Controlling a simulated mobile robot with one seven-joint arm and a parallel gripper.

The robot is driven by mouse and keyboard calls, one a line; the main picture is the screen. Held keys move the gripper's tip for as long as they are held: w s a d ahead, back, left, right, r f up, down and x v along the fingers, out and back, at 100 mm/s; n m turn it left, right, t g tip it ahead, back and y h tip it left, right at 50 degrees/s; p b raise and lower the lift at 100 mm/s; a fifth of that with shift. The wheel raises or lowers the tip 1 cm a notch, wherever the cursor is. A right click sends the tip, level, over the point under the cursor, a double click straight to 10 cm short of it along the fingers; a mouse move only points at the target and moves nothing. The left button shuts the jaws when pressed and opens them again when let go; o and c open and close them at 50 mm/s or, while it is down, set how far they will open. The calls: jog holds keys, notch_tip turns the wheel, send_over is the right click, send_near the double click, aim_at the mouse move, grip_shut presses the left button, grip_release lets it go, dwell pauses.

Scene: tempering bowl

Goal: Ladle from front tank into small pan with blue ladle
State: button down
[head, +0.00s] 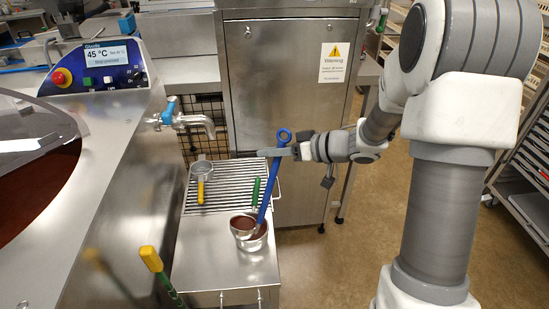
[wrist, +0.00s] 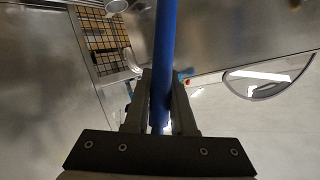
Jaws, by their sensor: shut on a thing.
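My gripper (head: 285,152) is shut on the handle of the blue ladle (head: 265,200). The ladle hangs steeply, its lower end at two round metal vessels with brown contents. The wrist view shows the blue handle (wrist: 163,60) between my fingers (wrist: 161,90). One vessel (head: 242,225), near a green handle (head: 256,190), may be the small pan. The other bowl (head: 256,243) overlaps it and seems to be the ladle's; I cannot tell whether they touch. A large tank with brown liquid (head: 38,187) is at the left; I cannot tell whether it is the front tank.
A steel cabinet (head: 285,85) stands behind. The front of the steel cart top (head: 220,270) is bare.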

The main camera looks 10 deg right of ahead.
jog(key=s+a+r+n+t+b, duration=0.1)
jog(key=s+a+r+n+b, duration=0.1)
jog(key=s, duration=0.5)
jog(key=shift+a+r+n+t+h+b, duration=0.35)
jog(key=shift+a+r+b, duration=0.3)
jog(key=shift+a+r, duration=0.4)
jog(key=shift+d, duration=0.1)
